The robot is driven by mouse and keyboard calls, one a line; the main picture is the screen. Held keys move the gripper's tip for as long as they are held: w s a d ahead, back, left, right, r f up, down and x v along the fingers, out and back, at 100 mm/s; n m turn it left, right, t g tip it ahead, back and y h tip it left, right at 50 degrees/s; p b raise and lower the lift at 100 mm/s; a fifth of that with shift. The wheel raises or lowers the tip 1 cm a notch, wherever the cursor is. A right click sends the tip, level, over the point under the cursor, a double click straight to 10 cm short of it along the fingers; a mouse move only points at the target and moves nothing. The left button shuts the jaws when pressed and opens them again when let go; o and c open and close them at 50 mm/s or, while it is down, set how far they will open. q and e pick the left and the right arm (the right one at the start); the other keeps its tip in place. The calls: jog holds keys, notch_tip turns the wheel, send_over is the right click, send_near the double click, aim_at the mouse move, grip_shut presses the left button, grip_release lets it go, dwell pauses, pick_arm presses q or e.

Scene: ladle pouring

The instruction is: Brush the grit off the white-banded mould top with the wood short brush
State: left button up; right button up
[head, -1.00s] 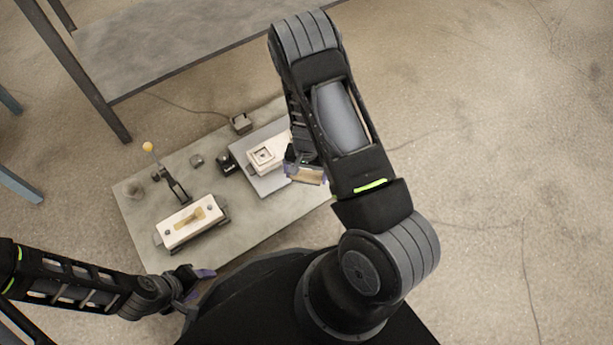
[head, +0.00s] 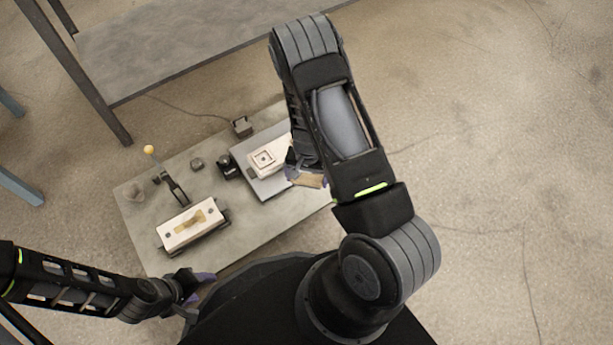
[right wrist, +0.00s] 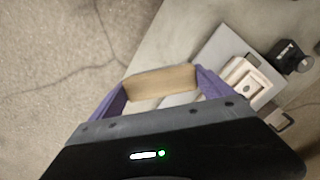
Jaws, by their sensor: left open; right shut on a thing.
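My right gripper (head: 305,177) is shut on the wood short brush (head: 313,181), at the right of the worktable. In the right wrist view the brush (right wrist: 160,84) shows as a tan wooden block between the purple fingers; its bristles cannot be made out. A pale mould (head: 258,172) with a square-framed opening sits on a grey plate, just left of the brush, part hidden by my right arm. Another pale, long mould (head: 174,240) with a tan patch on top lies at the front left. I cannot make out which has the white band. My left gripper (head: 198,286) is open and empty near the table's front edge.
The grey plate (head: 270,188) lies under the square-opening mould. A small black device (head: 228,166), a small dark block (head: 197,163), a corded box (head: 242,126) and a yellow-knobbed lever (head: 150,150) stand on the worktable. A bench (head: 180,50) is behind. Bare tabletop shows between the moulds.

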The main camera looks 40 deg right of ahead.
jog(key=w+a+r+n, duration=0.3)
jog(key=w+a+r, duration=0.2)
jog(key=w+r, duration=0.45)
jog(key=w+a+r+n, duration=0.2)
jog(key=w+r, duration=0.1)
jog(key=r, duration=0.5)
jog(key=w+a+r+n, duration=0.2)
jog(key=w+a+r, duration=0.1)
jog(key=r, duration=0.6)
jog(key=w+a+r+n, duration=0.2)
jog(key=w+r, duration=0.1)
jog(key=r, duration=0.6)
jog(key=shift+a+r, duration=0.15)
